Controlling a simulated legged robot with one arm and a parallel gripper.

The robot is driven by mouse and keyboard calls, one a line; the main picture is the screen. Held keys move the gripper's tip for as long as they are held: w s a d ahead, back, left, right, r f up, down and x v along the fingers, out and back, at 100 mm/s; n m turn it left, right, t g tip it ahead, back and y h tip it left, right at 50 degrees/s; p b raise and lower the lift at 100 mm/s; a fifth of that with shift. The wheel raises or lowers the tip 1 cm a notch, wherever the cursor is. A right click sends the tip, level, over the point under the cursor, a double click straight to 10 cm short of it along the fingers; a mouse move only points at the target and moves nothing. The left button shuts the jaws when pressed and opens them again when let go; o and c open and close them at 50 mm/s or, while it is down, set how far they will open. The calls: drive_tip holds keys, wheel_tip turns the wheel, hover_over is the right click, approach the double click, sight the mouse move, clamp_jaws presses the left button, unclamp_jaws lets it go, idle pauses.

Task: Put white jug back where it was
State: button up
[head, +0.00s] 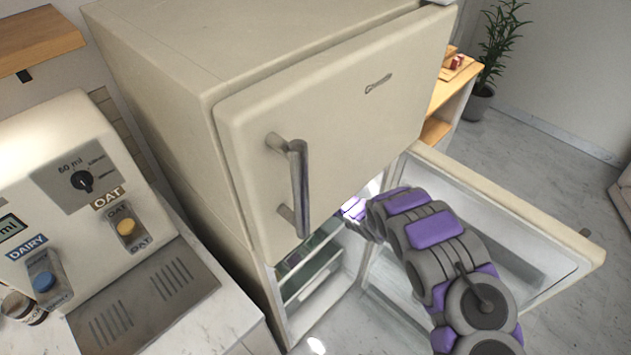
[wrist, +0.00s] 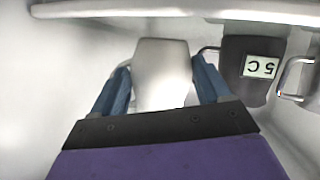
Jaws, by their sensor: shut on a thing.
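In the wrist view, my gripper (wrist: 160,82) has its two blue fingers on either side of a white, block-like thing, which I take as the white jug (wrist: 163,68). The gripper is shut on it. The jug's lower part is hidden by the gripper's dark palm. White walls surround it, inside the refrigerator. In the head view, my arm reaches into the open lower compartment of the cream refrigerator (head: 160,90). The gripper and the jug are hidden there behind the upper door and my arm.
A dark unit reading "5 C" (wrist: 250,68) is right of the jug, near metal bars. A shelf edge (wrist: 150,10) crosses above. The lower door (head: 520,235) stands open at right; the upper door (head: 340,120) is shut. A drink dispenser (head: 70,150) stands left.

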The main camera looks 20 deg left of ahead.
drive_tip(key=w+a, duration=0.2)
drive_tip(key=a, duration=0.1)
drive_tip(key=shift+w, duration=0.1)
drive_tip(key=shift+w, duration=0.1)
drive_tip(key=shift+w+a+b, duration=0.15)
drive_tip(key=shift+a+b, duration=0.05)
drive_tip(key=shift+b, duration=0.1)
drive_tip(key=w+a, duration=0.2)
drive_tip(key=shift+a+b, duration=0.3)
drive_tip(key=shift+a, duration=0.05)
drive_tip(key=shift+s+f+b, duration=0.15)
drive_tip(key=shift+f+b, duration=0.15)
drive_tip(key=shift+f, duration=0.55)
drive_tip(key=shift+d+r, duration=0.1)
